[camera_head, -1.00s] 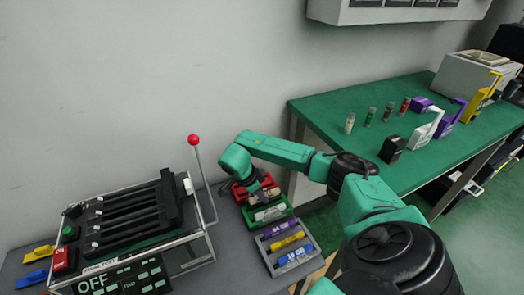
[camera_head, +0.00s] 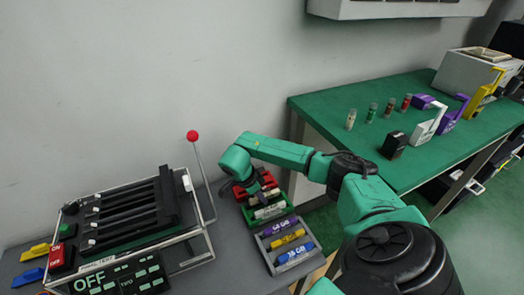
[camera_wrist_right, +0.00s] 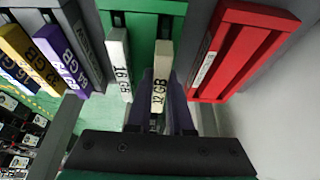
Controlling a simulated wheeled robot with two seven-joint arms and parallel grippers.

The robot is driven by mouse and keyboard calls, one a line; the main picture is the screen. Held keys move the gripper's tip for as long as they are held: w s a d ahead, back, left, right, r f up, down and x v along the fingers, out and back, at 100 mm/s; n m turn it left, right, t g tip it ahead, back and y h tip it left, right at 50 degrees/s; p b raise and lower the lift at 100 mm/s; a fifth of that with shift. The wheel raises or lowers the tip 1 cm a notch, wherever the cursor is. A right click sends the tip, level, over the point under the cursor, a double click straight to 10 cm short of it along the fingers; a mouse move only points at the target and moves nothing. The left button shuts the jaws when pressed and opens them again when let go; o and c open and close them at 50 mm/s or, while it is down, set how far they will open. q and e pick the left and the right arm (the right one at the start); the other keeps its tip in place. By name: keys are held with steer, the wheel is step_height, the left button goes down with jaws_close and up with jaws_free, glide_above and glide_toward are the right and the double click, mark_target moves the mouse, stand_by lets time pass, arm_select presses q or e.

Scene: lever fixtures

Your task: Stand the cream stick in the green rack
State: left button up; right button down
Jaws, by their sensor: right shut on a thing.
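My right gripper (camera_head: 262,198) is low over the racks in the head view. The green rack also shows in the head view (camera_head: 287,210), partly hidden by my gripper. My left gripper is not in view.
A red rack (camera_wrist_right: 235,52) is close on the right in the wrist view. A grey rack (camera_head: 268,262) holds purple, yellow and blue sticks. A lever fixture with a red knob (camera_head: 193,135) stands to the left. A green table (camera_head: 330,105) is behind.

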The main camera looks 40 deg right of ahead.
steer(key=shift+f, duration=0.25)
steer(key=c, duration=0.7)
jaws_free()
steer(key=shift+c, duration=0.2)
steer(key=shift+r, duration=0.1)
steer(key=v, duration=1.4)
steer(key=shift+r+p, duration=0.25)
steer(key=shift+p, duration=0.1)
steer(key=shift+s+a, duration=0.1)
